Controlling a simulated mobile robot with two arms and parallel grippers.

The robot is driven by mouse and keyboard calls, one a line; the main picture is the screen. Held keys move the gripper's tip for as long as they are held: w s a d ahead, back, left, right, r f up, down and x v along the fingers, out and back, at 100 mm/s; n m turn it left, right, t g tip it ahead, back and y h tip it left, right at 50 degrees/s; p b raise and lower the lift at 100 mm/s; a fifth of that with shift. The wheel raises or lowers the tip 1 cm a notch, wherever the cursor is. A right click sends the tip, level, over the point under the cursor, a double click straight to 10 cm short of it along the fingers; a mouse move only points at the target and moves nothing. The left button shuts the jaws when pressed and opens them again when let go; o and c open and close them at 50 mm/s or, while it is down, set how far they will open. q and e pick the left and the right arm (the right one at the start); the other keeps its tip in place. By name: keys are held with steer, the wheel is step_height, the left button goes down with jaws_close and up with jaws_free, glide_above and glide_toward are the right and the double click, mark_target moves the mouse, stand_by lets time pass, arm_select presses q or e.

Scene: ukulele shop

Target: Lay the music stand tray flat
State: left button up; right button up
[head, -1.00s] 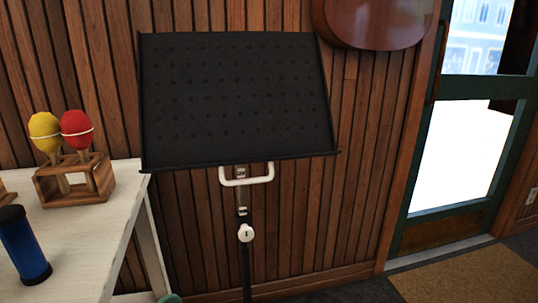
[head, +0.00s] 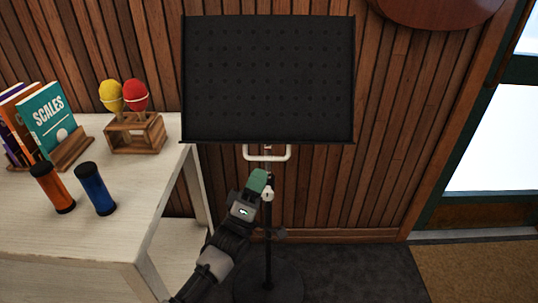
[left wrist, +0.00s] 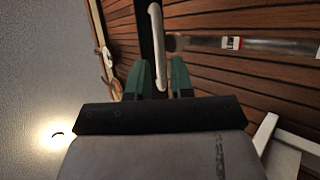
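The black perforated music stand tray (head: 268,80) is steeply tilted, its face towards me and its ledge at the bottom. A white U-shaped handle (head: 268,158) hangs under the ledge, with a white knob (head: 267,194) lower on the black post. My left gripper (head: 258,178), with green fingers, is just below the handle, in front of the post. In the left wrist view the fingers (left wrist: 161,76) are apart, and the white handle (left wrist: 157,40) lines up with the gap between them. I cannot tell whether it is within the gap. My right gripper is not in view.
A pale table (head: 110,240) stands left of the stand, bearing maracas in a wooden holder (head: 135,133), a teal book (head: 55,120) and orange and blue shakers (head: 95,188). A brown instrument body (head: 440,8) hangs at upper right. Floor right of the stand's base is clear.

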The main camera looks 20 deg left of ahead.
mark_target(268, 158)
arm_select(q)
steer(key=x, duration=0.5)
steer(key=shift+r, duration=0.1)
jaws_close()
